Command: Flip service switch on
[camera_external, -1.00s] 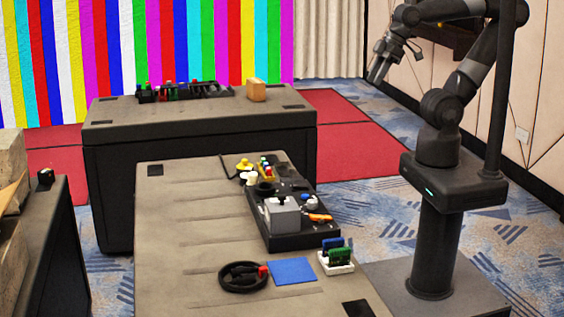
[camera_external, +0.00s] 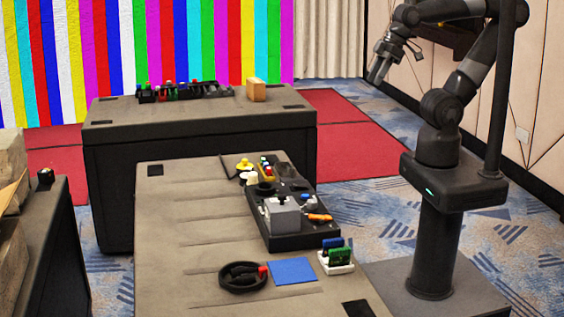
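A grey box with a small dark knob or lever on top (camera_external: 282,213) sits on the black tray (camera_external: 290,242) on the near table. It may be the service switch, but it is too small to tell, and its setting cannot be read. My gripper (camera_external: 376,76) hangs high at the upper right, pointing down, well away from the tray and above the floor behind the near table. Its fingers are too small to tell whether they are open or shut. No object is visible in it.
The near table (camera_external: 180,260) also holds a black round dish (camera_external: 243,289), a blue mat (camera_external: 292,271) and a white rack with green and blue boards (camera_external: 336,265). Yellow and white items lie at the tray's far end. The table's left side is clear. A far table (camera_external: 200,125) stands behind.

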